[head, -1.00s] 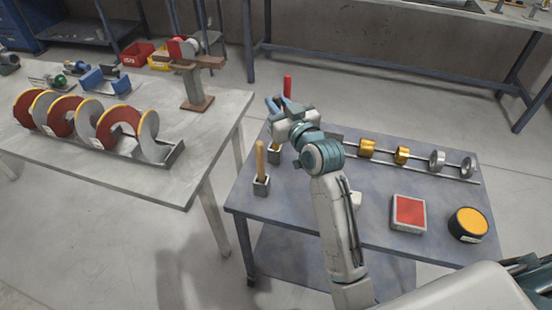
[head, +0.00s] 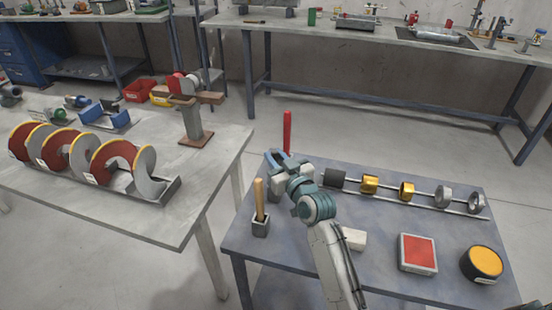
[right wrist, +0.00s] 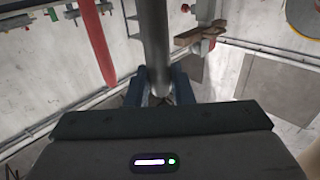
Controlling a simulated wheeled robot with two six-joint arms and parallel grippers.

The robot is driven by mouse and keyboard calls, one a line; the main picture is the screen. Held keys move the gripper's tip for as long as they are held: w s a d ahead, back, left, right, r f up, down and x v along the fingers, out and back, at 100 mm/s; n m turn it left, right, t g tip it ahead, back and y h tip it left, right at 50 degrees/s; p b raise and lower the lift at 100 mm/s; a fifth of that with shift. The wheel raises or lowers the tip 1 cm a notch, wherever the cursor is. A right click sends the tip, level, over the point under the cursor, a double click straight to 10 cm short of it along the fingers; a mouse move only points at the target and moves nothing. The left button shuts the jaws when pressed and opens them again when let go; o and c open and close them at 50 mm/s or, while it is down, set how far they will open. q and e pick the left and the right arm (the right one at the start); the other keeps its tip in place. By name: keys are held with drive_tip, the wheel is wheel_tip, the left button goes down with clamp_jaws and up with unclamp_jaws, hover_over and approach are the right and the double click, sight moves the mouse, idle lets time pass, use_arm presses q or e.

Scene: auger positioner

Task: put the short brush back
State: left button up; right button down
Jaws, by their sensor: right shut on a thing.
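My right gripper (head: 273,157) is over the left back part of the blue-grey table. In the right wrist view, its blue fingers (right wrist: 160,90) are shut on a smooth grey rod (right wrist: 153,40). In the head view the rod is hidden by the gripper, and I cannot tell whether it is the short brush. A red rod (head: 287,132) stands upright just behind the gripper, its foot hidden; it also shows left of the fingers in the wrist view (right wrist: 97,40). A wooden handle (head: 259,195) stands in a dark square holder (head: 261,226) left of my arm. My left gripper is out of view.
On the table (head: 385,285), a rail with collars (head: 430,206) lies at the back. A white block (head: 354,239), a red-topped box (head: 417,253) and a yellow-topped tin (head: 482,263) lie at the front. A bench with an auger (head: 120,165) stands left, across a gap.

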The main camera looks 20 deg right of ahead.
drive_tip(key=shift+f, duration=0.1)
drive_tip(key=c, duration=1.3)
unclamp_jaws()
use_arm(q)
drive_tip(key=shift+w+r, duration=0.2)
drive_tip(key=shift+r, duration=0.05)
use_arm(e)
drive_tip(key=shift+o, duration=0.2)
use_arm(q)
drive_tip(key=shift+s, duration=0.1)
use_arm(e)
drive_tip(key=shift+s, duration=0.1)
drive_tip(key=s, duration=0.3)
drive_tip(key=shift+s+d, duration=0.1)
drive_tip(key=shift+d, duration=0.2)
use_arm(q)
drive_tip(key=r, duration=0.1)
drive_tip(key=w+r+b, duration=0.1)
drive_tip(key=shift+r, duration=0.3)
use_arm(e)
drive_tip(key=s+d, duration=0.1)
drive_tip(key=s, duration=0.7)
drive_tip(key=shift+s+d, duration=0.2)
drive_tip(key=shift+d, duration=0.1)
